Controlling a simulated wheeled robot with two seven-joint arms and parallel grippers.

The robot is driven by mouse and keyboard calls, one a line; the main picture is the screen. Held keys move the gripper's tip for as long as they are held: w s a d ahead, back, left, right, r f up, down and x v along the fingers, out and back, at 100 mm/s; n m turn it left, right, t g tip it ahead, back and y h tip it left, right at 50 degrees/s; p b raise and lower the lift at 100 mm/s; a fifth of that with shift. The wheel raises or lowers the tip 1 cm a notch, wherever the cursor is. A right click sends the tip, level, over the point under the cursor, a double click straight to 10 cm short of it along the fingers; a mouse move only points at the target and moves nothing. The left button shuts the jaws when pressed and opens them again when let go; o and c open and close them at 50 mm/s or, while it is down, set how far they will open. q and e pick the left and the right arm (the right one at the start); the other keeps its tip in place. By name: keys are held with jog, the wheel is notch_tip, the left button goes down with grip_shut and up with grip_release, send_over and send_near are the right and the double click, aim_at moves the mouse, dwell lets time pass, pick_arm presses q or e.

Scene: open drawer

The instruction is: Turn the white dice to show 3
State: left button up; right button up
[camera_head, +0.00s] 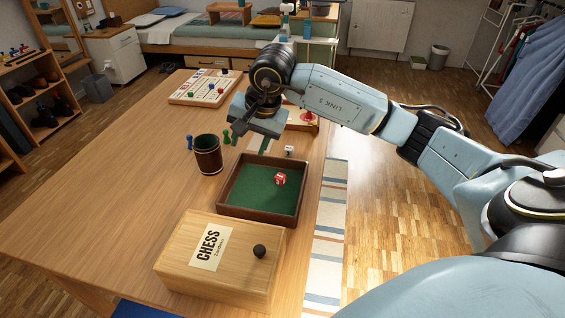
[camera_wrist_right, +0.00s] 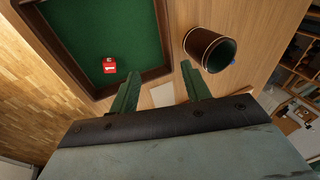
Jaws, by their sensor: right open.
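The white dice (camera_head: 289,150) is small and stands on the table just past the far right corner of the green-lined tray (camera_head: 262,215). Dark pips show on it, but they are too small to read. It does not show in the right wrist view. My right gripper (camera_head: 245,141) is above the table, left of the white dice and beyond the tray. Its two green fingers are apart with nothing between them in the right wrist view (camera_wrist_right: 158,76). My left gripper is out of view.
A red dice (camera_head: 280,179) lies in the tray. A dark cup (camera_head: 208,155) and a blue pawn (camera_head: 190,142) stand left of the tray. The chess box (camera_head: 180,259) is in front. Game boards (camera_head: 205,88) lie farther back. The table's left side is clear.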

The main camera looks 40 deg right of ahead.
jog(key=d+h+b, duration=0.2)
jog(key=d+h, duration=0.3)
jog(key=d, duration=0.5)
jog(key=g+b, duration=0.1)
jog(key=b, duration=0.1)
send_over(288, 150)
jog(key=s+a, duration=0.2)
notch_tip(288, 150, down, 6)
jog(key=shift+r, duration=0.25)
jog(key=shift+b+x, duration=0.35)
jog(key=shift+x, duration=0.55)
jog(key=b+x, duration=0.1)
jog(key=x, duration=0.2)
jog(key=shift+a+b, duration=0.15)
jog(key=shift+b, duration=0.15)
jog(key=shift+w+f, duration=0.2)
jog(key=shift+f, duration=0.35)
jog(key=shift+d+f, duration=0.15)
jog(key=shift+d, duration=0.1)
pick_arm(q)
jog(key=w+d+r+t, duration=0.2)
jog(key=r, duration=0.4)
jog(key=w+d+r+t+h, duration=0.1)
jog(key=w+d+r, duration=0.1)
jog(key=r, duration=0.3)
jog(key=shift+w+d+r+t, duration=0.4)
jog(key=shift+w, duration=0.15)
